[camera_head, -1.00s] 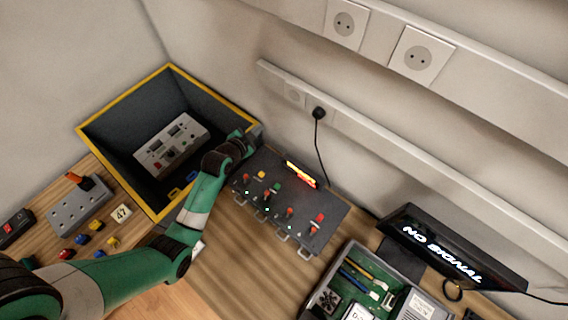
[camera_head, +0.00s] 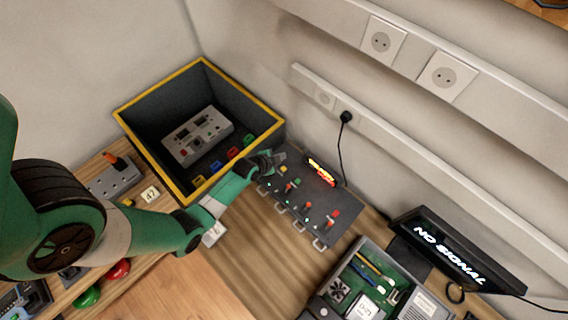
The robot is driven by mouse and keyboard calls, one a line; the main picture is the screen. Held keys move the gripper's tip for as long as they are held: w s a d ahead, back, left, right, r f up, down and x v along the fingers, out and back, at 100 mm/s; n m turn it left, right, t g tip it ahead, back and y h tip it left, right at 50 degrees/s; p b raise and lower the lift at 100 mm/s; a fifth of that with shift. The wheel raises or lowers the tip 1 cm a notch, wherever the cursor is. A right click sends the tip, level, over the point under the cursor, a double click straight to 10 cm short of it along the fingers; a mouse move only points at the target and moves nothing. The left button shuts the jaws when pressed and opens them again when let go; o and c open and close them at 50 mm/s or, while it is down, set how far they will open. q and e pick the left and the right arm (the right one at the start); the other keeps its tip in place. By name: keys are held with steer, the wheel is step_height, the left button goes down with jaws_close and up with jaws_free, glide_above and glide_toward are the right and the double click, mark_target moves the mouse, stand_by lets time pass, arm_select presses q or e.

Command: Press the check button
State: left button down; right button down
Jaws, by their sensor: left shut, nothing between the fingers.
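A dark control panel (camera_head: 308,212) stands on the wooden bench, with red, yellow and green buttons or levers, small green lights and a lit orange-red display (camera_head: 321,171). I cannot tell which one is the check button. A red button (camera_head: 331,214) is at its right end, and a yellow one (camera_head: 283,170) is at its left end. My left gripper (camera_head: 270,161) is shut and empty at the panel's left end, close to the yellow button. I cannot tell if it touches the panel. My right gripper is not in view.
A yellow-rimmed bin (camera_head: 244,92) with a grey device inside stands left of the panel. An open green-board case (camera_head: 366,284) and a "NO SIGNAL" screen (camera_head: 450,252) are at right. Green (camera_head: 86,297) and red (camera_head: 118,268) round knobs lie at lower left.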

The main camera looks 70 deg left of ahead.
arm_select(q)
step_height(320, 180, down, 8)
steer(key=b, duration=0.6)
steer(key=shift+b, duration=0.35)
stand_by(1.3)
steer(key=shift+f+b, duration=0.4)
steer(key=shift+f+b, duration=0.35)
stand_by(0.5)
steer(key=shift+r+p, duration=0.8)
steer(key=shift+r, duration=0.05)
step_height(320, 180, up, 5)
steer(key=p, duration=0.5)
